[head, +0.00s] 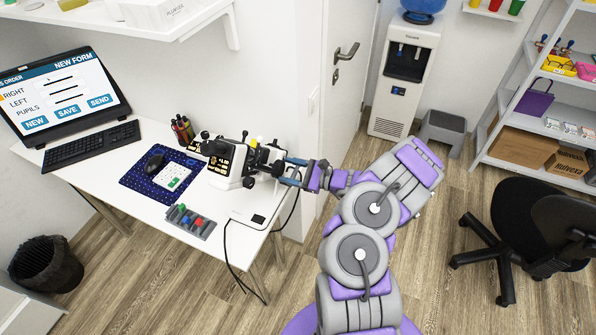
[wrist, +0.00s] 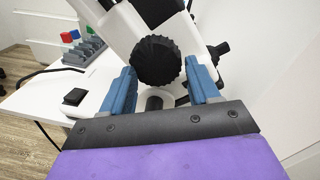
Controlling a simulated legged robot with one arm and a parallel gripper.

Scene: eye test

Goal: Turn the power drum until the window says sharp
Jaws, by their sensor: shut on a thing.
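The white and black eye-test instrument (head: 232,166) stands on the white desk. A small dark window (head: 219,160) on its front shows yellow lettering, too small for me to read surely. The power drum, a black ribbed knob (wrist: 155,62), is on the instrument's side facing my arm. My gripper (head: 290,172) reaches the instrument from the right. In the wrist view its two blue fingers (wrist: 164,72) stand on either side of the drum, shut on it. The drum's far side is hidden.
On the desk (head: 146,205) are a screen (head: 62,88), a keyboard (head: 91,146), a blue mat (head: 133,181) and a rack of coloured pegs (head: 191,221). A cable hangs off the front edge. A black chair (head: 540,222) stands right; some floor between is clear.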

